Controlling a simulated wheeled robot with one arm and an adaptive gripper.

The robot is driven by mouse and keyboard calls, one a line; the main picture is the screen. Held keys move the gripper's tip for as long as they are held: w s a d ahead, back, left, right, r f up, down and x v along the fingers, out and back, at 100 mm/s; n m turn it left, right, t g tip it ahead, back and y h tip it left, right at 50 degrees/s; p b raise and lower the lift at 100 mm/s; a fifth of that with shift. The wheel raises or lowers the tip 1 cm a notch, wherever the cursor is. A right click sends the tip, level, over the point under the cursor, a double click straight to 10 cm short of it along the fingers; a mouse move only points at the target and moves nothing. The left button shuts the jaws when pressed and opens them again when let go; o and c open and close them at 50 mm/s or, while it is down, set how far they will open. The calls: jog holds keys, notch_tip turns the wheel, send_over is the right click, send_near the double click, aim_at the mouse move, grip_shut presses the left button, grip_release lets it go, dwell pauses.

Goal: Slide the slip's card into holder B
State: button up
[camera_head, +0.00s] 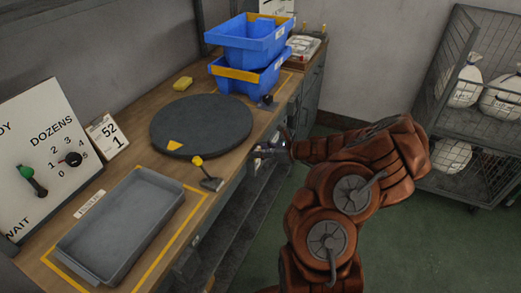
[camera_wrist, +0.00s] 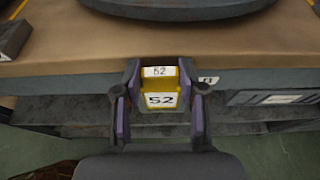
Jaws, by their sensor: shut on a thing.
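In the wrist view my gripper (camera_wrist: 160,112) is shut on a yellow card (camera_wrist: 161,88) with white labels reading 52, held between its two fingers. The card is at the front edge of the bench; I cannot tell whether it touches anything there. In the head view my gripper (camera_head: 268,150) is beside the bench's front edge, and the card is too small to make out clearly. The slip (camera_head: 107,134) stands at the back left of the bench and reads 52 and 1. I cannot identify holder B; a partly hidden white label (camera_wrist: 208,79) shows right of the gripper.
A dark round turntable (camera_head: 200,124) lies on the bench (camera_head: 173,185). A grey tray (camera_head: 120,228), a yellow-knobbed lever (camera_head: 206,176) and stacked blue bins (camera_head: 247,40) are nearby. A dial board (camera_head: 42,150) stands left. A wire cage (camera_head: 470,105) with white sacks stands right.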

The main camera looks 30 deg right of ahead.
jog(key=o, duration=1)
jog(key=shift+v, duration=6)
